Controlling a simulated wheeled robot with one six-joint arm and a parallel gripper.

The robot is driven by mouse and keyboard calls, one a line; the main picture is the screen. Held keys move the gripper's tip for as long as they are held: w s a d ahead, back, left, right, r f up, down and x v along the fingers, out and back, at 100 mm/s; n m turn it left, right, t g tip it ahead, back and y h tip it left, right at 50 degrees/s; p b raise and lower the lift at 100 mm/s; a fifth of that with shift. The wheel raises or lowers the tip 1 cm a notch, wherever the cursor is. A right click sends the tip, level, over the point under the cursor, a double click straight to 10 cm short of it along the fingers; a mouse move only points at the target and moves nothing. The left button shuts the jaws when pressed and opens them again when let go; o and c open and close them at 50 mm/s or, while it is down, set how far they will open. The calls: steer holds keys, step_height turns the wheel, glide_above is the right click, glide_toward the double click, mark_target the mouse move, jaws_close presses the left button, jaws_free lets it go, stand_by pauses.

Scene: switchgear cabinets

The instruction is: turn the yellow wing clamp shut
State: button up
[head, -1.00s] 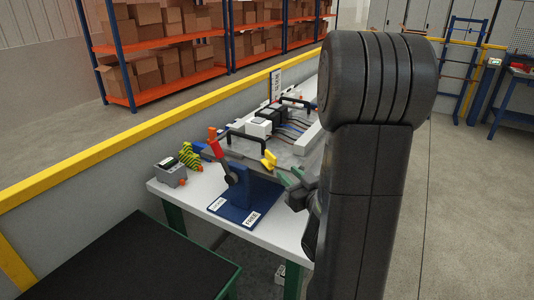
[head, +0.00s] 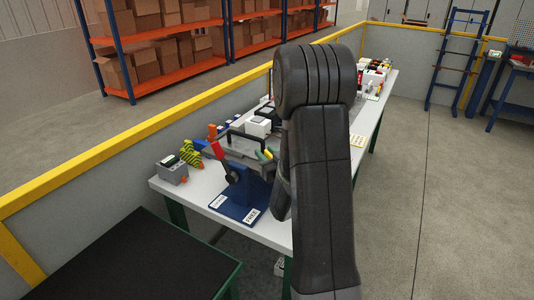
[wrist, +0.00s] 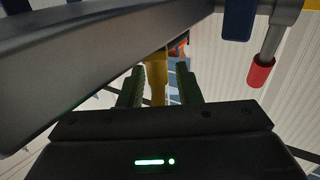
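The yellow wing clamp (head: 269,152) sits at the front end of the grey fixture (head: 240,146) on the blue stand. In the wrist view the yellow clamp (wrist: 157,78) stands between the two green fingers of my gripper (wrist: 160,90). The fingers are apart, with a visible gap between the clamp and the right finger. Whether the left finger touches it I cannot tell. In the head view, my arm hides most of the gripper, and only a green fingertip shows beside the clamp.
A red-handled lever (head: 217,151) rises left of the clamp; its red end (wrist: 261,72) also shows in the wrist view. The grey fixture beam (wrist: 75,65) runs close over the left finger. A grey box (head: 172,171) stands on the white table (head: 190,196).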

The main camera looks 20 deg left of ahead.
jaws_close()
